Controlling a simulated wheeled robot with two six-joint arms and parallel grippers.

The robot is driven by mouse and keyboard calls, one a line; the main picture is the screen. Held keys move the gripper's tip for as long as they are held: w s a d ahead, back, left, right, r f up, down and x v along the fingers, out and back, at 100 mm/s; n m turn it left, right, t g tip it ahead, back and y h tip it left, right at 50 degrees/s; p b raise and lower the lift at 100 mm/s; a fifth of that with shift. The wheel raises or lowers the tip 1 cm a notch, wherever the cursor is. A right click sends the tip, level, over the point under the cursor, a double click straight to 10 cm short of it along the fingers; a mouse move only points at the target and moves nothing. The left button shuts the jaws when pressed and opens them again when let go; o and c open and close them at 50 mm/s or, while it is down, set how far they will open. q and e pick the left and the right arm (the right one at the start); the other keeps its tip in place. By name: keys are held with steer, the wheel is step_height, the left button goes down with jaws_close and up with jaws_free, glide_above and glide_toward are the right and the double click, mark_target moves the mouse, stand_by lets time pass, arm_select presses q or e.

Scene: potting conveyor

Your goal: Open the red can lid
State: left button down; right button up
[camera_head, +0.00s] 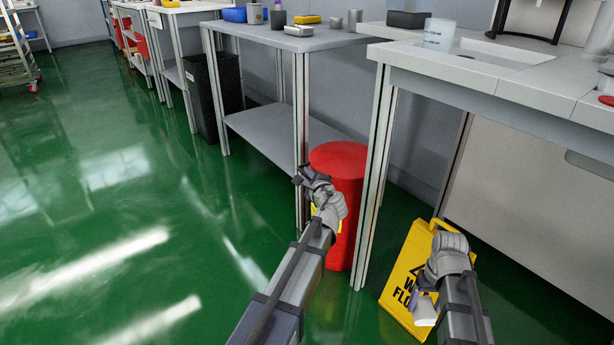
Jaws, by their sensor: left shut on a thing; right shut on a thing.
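The red can (345,215) stands on the green floor between the legs of two tables. Its round red lid (338,156) lies flat on top and looks closed. A yellow label shows on the can's side, partly behind my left arm. My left gripper (304,181) is in front of the can's left edge, just below lid height in the picture. It is shut on a small dark thing that I cannot identify; contact with the can is unclear. My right gripper (424,296) is lower right, in front of the yellow sign, shut on a whitish thing (425,312).
A yellow wet-floor sign (405,268) stands right of the can. The grey table (270,37) and the white sink table (470,75) have legs close beside the can. A black bin (212,95) stands further back. The green floor at left is clear.

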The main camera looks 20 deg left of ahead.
stand_by(0.6)
